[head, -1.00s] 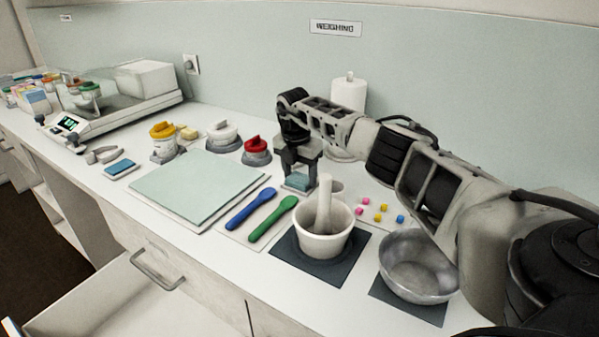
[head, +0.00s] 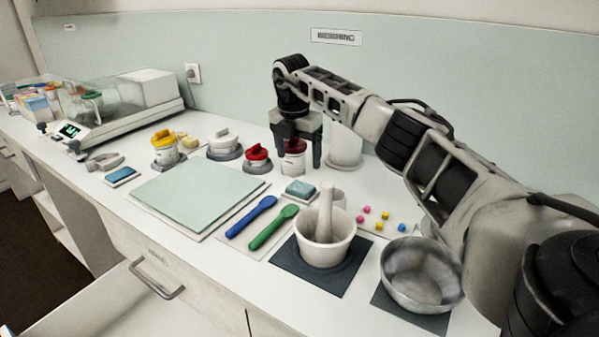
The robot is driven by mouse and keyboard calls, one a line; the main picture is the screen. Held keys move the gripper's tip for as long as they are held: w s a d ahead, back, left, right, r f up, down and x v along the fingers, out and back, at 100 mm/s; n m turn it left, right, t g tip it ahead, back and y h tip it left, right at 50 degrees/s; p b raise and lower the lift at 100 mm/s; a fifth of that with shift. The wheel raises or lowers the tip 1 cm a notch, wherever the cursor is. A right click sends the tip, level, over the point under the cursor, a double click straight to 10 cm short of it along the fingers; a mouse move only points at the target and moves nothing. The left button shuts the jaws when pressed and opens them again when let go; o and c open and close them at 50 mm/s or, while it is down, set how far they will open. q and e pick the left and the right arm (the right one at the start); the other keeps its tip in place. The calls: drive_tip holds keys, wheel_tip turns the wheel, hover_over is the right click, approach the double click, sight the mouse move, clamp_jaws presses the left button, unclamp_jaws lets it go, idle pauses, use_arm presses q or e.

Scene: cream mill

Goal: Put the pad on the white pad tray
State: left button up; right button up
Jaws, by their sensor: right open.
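A teal-blue pad (head: 300,189) lies flat behind the mortar, on a thin pale base that looks like the white pad tray; little of the base shows around it. A second blue pad (head: 122,174) lies at the left, in front of the balance. My right gripper (head: 297,162) is open and empty, pointing down above and behind the nearer pad, apart from it. A red-lidded jar (head: 293,165) shows between its fingers. My left gripper is not in view.
A white mortar with pestle (head: 325,247) stands on a dark mat just in front of the nearer pad. A steel bowl (head: 421,275) is at right. Blue and green spoons (head: 273,228) and a pale green mat (head: 198,188) lie left. An open drawer (head: 110,295) juts out in front.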

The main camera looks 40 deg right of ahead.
drive_tip(key=shift+s+a+r, duration=0.1)
drive_tip(key=shift+a+r, duration=0.1)
drive_tip(key=shift+r, duration=1.5)
